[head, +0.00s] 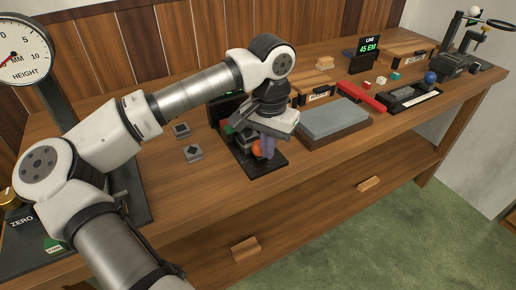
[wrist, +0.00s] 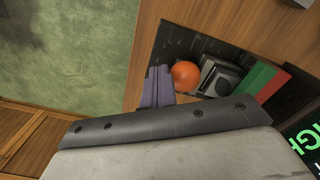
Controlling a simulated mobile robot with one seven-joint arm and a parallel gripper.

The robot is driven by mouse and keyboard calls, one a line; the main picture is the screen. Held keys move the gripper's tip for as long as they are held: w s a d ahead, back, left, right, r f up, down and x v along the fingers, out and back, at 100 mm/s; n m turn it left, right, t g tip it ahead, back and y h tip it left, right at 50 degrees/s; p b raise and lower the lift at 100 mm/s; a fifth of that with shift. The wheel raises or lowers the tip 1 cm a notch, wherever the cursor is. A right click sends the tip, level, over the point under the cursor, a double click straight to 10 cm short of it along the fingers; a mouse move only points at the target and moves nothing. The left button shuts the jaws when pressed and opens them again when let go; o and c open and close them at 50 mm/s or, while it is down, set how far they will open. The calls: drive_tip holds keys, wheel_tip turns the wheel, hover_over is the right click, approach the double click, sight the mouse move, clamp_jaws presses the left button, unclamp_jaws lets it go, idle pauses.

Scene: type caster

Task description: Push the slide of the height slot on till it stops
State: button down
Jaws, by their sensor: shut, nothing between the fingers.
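The height slot fixture stands on a black base plate (head: 262,168) on the bench, mostly hidden behind my gripper in the head view. An orange ball knob (head: 257,150) shows low at its front; it also shows in the wrist view (wrist: 185,73). Beside the knob in the wrist view are a grey block (wrist: 221,78) and a green and a red bar (wrist: 258,79). My gripper (head: 267,148) points down with its purple fingers (wrist: 158,85) together and empty, close beside the orange knob. I cannot tell whether they touch it.
A grey stone block (head: 335,120) lies right of the fixture. A dial gauge marked height (head: 20,55) stands at far left. Red, black and wooden pieces and a LINE display (head: 369,49) are farther right.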

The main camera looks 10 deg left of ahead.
drive_tip(key=shift+w+a+b, duration=0.4)
drive_tip(key=shift+w+a, duration=0.4)
drive_tip(key=shift+w, duration=0.3)
idle(1.4)
drive_tip(key=shift+w+a+r, duration=0.35)
drive_tip(key=shift+w+a, duration=0.1)
drive_tip(key=shift+w, duration=0.1)
idle(1.2)
drive_tip(key=shift+r, duration=0.15)
drive_tip(key=shift+w+r+p, duration=0.15)
drive_tip(key=shift+r+p, duration=0.35)
drive_tip(key=shift+r, duration=0.05)
drive_tip(key=shift+a+r+p, duration=0.3)
drive_tip(key=shift+r+p, duration=0.1)
drive_tip(key=shift+r, duration=0.05)
drive_tip(key=shift+d+r, duration=0.2)
drive_tip(key=shift+r, duration=0.25)
drive_tip(key=shift+r+p, duration=0.75)
drive_tip(key=shift+p, duration=0.05)
wheel_tip(320, 180, up, 7)
drive_tip(key=p, duration=0.4)
drive_tip(key=shift+f, duration=0.2)
